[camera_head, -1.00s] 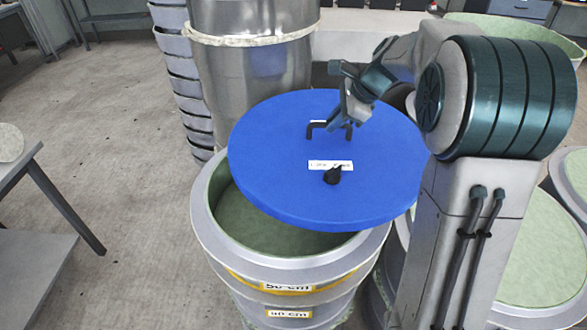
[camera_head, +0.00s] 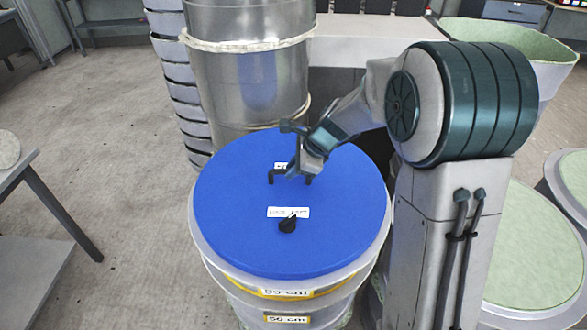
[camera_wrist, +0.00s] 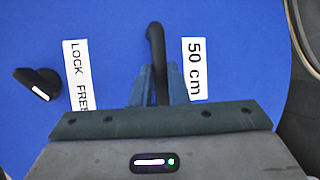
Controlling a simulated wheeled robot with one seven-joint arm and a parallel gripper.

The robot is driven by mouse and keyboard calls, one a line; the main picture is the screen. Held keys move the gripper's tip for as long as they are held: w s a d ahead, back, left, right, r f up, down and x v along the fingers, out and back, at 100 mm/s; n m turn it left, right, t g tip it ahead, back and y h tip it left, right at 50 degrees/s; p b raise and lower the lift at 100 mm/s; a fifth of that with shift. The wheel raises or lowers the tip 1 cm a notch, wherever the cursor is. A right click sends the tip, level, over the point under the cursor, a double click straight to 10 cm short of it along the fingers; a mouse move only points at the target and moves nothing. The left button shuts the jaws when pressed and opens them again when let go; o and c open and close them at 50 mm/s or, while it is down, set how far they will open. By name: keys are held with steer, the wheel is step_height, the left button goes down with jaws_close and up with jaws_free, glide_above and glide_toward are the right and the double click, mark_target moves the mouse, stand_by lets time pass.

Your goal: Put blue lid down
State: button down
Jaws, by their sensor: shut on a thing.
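The round blue lid (camera_head: 235,225) lies over the mouth of a grey round mould (camera_head: 215,262) and covers nearly all of it. Whether it is fully seated I cannot tell. The lid has a black bar handle (camera_wrist: 156,50), a black knob (camera_head: 288,225) and white labels, one reading "50 cm" (camera_wrist: 195,68). My gripper (camera_head: 297,172) is at the handle, with its fingers on both sides of the bar in the wrist view (camera_wrist: 158,85). It is shut on the handle. The mould's inside is hidden by the lid.
A tall shiny metal drum (camera_head: 245,85) stands behind the lid, beside a stack of grey rims (camera_head: 183,95). Other moulds with green insides (camera_head: 530,250) stand at the right. A grey table (camera_head: 25,180) is at the left, with open floor (camera_head: 110,130) between.

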steer(key=shift+f, duration=0.15)
steer(key=c, duration=1.8)
jaws_free()
steer(key=shift+f, duration=0.1)
steer(key=o, duration=0.4)
